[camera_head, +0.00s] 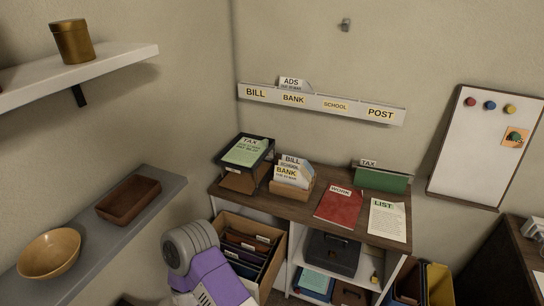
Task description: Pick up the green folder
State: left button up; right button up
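A green folder (382,180) with a white tab reading TAX stands upright at the back right of the wooden cabinet top (300,205), near the wall. Its lower front edge is close to a white list sheet. A purple and grey part of my own arm shows at the bottom, left of the middle, in front of the cabinet and well away from the folder. No gripper fingers of either arm can be seen.
On the cabinet top are a tray (238,181) with a green TAX sheet, a card box (291,188), a red folder (340,207) and a LIST sheet (388,222). A file box (273,274) stands beside my arm.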

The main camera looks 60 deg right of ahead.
aim_at(366, 175)
jog(key=z, duration=3.05)
jog(key=k, duration=0.55)
jog(key=z, duration=0.55)
jog(key=i, duration=0.8)
jog(key=z, duration=0.25)
